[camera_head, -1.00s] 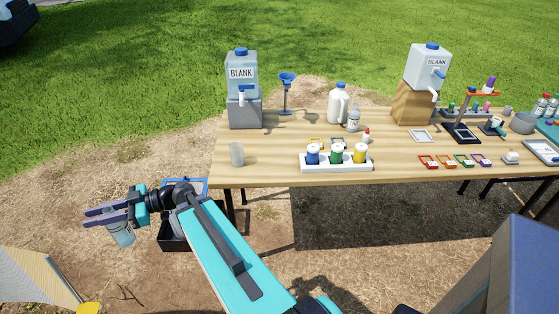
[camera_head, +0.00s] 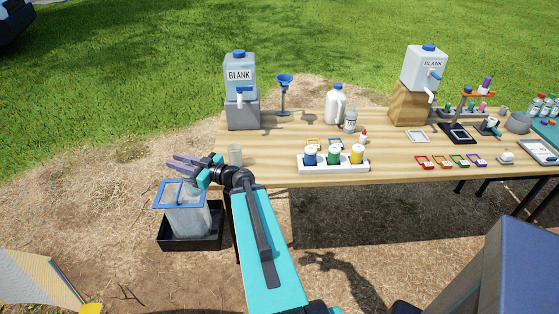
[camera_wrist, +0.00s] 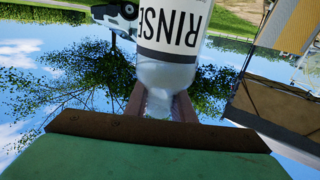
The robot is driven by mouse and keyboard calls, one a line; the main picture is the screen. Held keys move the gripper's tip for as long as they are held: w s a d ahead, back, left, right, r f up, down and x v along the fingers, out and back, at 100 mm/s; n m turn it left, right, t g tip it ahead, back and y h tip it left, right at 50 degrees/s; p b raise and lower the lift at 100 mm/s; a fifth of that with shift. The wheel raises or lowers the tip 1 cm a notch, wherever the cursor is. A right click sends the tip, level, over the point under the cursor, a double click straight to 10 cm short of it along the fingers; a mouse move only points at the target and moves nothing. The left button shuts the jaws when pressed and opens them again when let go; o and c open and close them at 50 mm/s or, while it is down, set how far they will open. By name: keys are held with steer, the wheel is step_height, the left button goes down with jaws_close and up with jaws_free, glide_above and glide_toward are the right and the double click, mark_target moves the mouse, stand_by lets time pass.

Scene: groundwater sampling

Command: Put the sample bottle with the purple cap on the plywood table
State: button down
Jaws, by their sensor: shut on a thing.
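My gripper (camera_head: 184,164) is left of the plywood table (camera_head: 268,146), above a black tub. In the wrist view it (camera_wrist: 158,104) is shut on the clear neck of a bottle labelled RINSE (camera_wrist: 165,55). The picture is upside down there, with sky at the bottom, so the bottle hangs upright. No cap shows on it. In the head view the held bottle is hard to tell from the clear container behind. A small purple-topped piece (camera_head: 487,83) stands tilted in an orange holder at the table's right; I cannot tell whether it is a sample bottle.
A clear container with a blue rim (camera_head: 180,208) stands in the black tub (camera_head: 190,241). A white rack (camera_head: 333,165) holds blue, green and yellow bottles.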

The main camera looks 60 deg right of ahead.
steer(key=s+d+f+m+h+p, duration=0.1)
steer(key=s+d+m+h, duration=0.3)
steer(key=d, duration=0.9)
steer(key=s+d+f+m+g+h+p, duration=0.1)
steer(key=s+d+m+h, duration=0.2)
steer(key=s+d+h, duration=0.4)
steer(key=s+d, duration=0.5)
steer(key=shift+s+d+m+h, duration=0.2)
steer(key=shift+d+m+h, duration=0.2)
steer(key=shift+w+d+f+b, duration=0.2)
steer(key=shift+d+b, duration=0.2)
steer(key=shift+b, duration=1.45)
steer(key=d+b, duration=0.1)
steer(key=b, duration=0.6)
steer(key=shift+w+d, duration=0.1)
steer(key=shift+d, duration=0.25)
steer(key=w+d, duration=0.2)
steer(key=d, duration=1)
steer(key=shift+w+d+f+p, duration=0.15)
steer(key=shift+w+f+p, duration=0.2)
steer(key=shift+f, duration=0.1)
